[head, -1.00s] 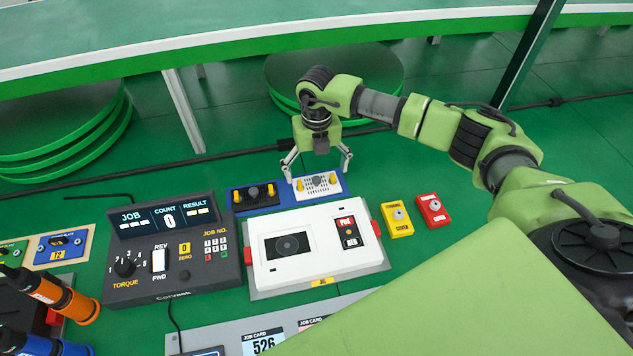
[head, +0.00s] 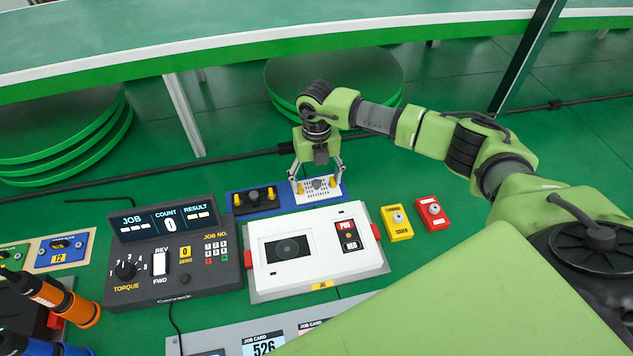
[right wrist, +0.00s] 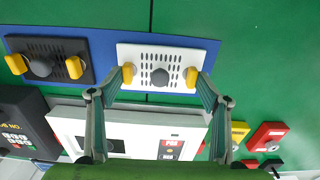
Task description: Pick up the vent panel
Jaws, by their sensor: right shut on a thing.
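The white vent panel (head: 318,192) has rows of slots, a dark round knob in the middle and two yellow grips. It lies on the right part of a blue tray (head: 262,211) and shows from above in the right wrist view (right wrist: 160,89). My right gripper (head: 317,173) is over it, with its fingers shut on the panel at its two yellow grips. In the right wrist view the fingertips touch the outer sides of the grips. A dark panel (head: 243,204) with the same layout lies beside it on the left of the tray. My left gripper is out of view.
A white device (head: 290,275) stands in front of the tray, and a dark job console (head: 150,275) is at its left. Yellow (head: 399,229) and red (head: 432,213) blocks lie at the right. Free green surface lies right of the tray.

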